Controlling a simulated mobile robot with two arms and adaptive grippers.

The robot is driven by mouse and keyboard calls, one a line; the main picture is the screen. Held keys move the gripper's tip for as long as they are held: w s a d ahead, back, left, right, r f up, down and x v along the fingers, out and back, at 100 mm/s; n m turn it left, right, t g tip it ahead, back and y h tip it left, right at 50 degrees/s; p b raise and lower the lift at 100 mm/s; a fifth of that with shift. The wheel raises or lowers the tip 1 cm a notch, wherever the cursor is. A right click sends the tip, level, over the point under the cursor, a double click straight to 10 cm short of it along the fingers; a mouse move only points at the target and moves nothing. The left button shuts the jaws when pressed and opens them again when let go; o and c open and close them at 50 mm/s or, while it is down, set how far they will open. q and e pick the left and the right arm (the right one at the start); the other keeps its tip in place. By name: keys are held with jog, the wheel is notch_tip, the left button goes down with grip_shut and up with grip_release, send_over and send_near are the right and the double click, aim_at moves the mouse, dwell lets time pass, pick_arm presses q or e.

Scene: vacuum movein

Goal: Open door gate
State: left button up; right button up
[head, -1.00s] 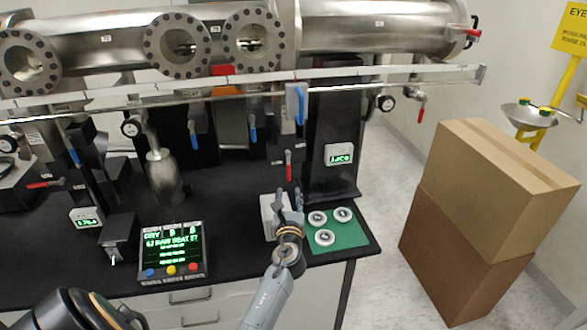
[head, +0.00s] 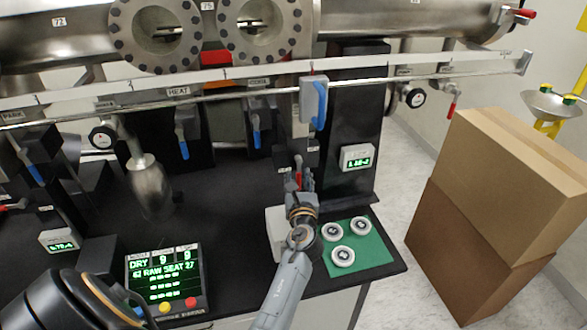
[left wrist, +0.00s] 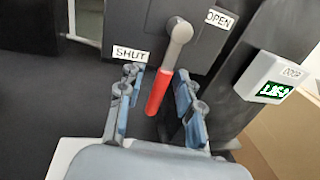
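A red-handled lever (left wrist: 160,92) hangs from a grey pivot on a dark valve block in the left wrist view. A "SHUT" label (left wrist: 130,54) is to its left and an "OPEN" label (left wrist: 220,18) is at its upper right. My left gripper (left wrist: 158,88) is open, with one finger on each side of the red handle; contact cannot be told. In the head view my left gripper (head: 302,182) is in front of the lever (head: 298,168) and partly hides it. My right gripper is not in view.
A "DOOR" readout (left wrist: 276,90) is to the right of the lever. A white box (head: 276,232) and a green mat (head: 372,248) with round parts lie near the gripper. A steel rail (head: 230,90) crosses above. Cardboard boxes (head: 505,190) stand at the right.

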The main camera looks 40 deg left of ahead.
pick_arm(q)
jog(key=shift+w+a, duration=0.1)
jog(key=shift+w, duration=0.1)
jog(key=shift+s+d+r, duration=0.15)
jog(key=shift+d+r, duration=0.05)
jog(key=shift+c, duration=0.4)
grip_shut()
jog(key=shift+a+f, duration=0.1)
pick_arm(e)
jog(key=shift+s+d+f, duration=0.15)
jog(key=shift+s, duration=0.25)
pick_arm(q)
jog(key=shift+a+f, duration=0.1)
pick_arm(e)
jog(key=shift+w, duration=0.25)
